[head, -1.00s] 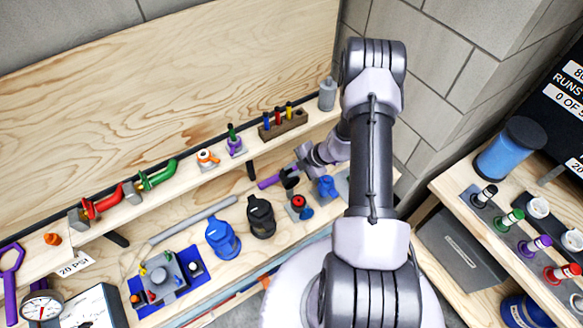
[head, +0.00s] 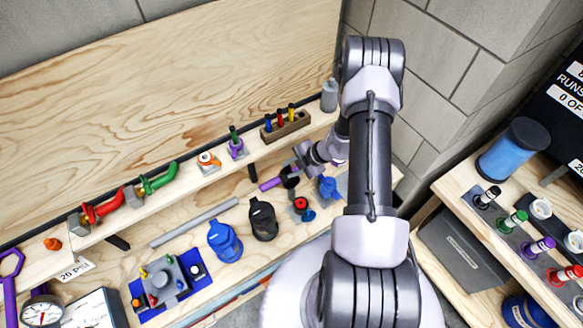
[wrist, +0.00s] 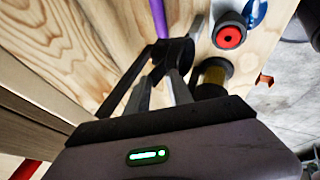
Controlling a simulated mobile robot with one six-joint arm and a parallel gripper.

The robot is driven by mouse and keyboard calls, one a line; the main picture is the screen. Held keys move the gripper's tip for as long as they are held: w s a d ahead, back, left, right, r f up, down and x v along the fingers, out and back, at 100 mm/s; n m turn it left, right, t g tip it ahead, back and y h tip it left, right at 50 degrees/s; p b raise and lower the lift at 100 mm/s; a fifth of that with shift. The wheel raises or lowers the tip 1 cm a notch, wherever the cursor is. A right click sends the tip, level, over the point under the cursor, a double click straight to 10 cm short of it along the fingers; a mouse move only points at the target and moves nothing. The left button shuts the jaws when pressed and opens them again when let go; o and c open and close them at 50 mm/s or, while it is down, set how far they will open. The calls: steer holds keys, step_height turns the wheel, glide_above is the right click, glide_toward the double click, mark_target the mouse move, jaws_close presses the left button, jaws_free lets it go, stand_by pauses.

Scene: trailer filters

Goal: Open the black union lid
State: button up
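My gripper (wrist: 168,65) reaches down to the bench at the end of my arm, and it also shows in the head view (head: 294,172). A dark round piece, seemingly the black union lid (wrist: 181,50), lies at the fingertips; the fingers hide part of it, and I cannot tell whether they press on it. It also shows in the head view (head: 290,181). A purple bar (wrist: 158,16) runs away from this dark piece. I cannot tell whether they are joined.
Close by are a red-centred black fitting (wrist: 229,37) and a blue fitting (head: 327,187). A shelf with coloured parts and a wooden block (head: 285,127) runs behind.

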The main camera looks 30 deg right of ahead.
steer(key=p+v, duration=0.1)
steer(key=v, duration=1.6)
steer(key=shift+r+p, duration=0.2)
steer(key=shift+p, duration=0.2)
steer(key=shift+o, duration=0.4)
steer(key=shift+s, duration=0.1)
steer(key=o, duration=0.4)
steer(key=shift+w+f+b, duration=0.2)
steer(key=shift+b, duration=0.4)
steer(key=shift+c, duration=0.2)
steer(key=w+a+n+h+b, duration=0.3)
steer(key=a+n+h+b, duration=0.3)
steer(key=n+b, duration=1.8)
steer(key=w+f+m+b, duration=0.2)
steer(key=f+b, duration=0.2)
steer(key=f, duration=0.1)
steer(key=w+a+f+m+b, duration=0.1)
steer(key=w+f+m+b, duration=0.1)
steer(key=f+b, duration=0.3)
steer(key=w+f+m+y+b, duration=0.1)
steer(key=w+f+m+b, duration=0.1)
steer(key=f+m+b, duration=0.1)
steer(key=shift+w+a+f+g+b, duration=0.1)
steer(key=shift+a+f+g+b, duration=0.05)
steer(key=shift+f+b, duration=0.25)
steer(key=shift+w+a+f+g+b, duration=0.15)
steer(key=shift+f+b, duration=0.15)
steer(key=shift+f, duration=0.2)
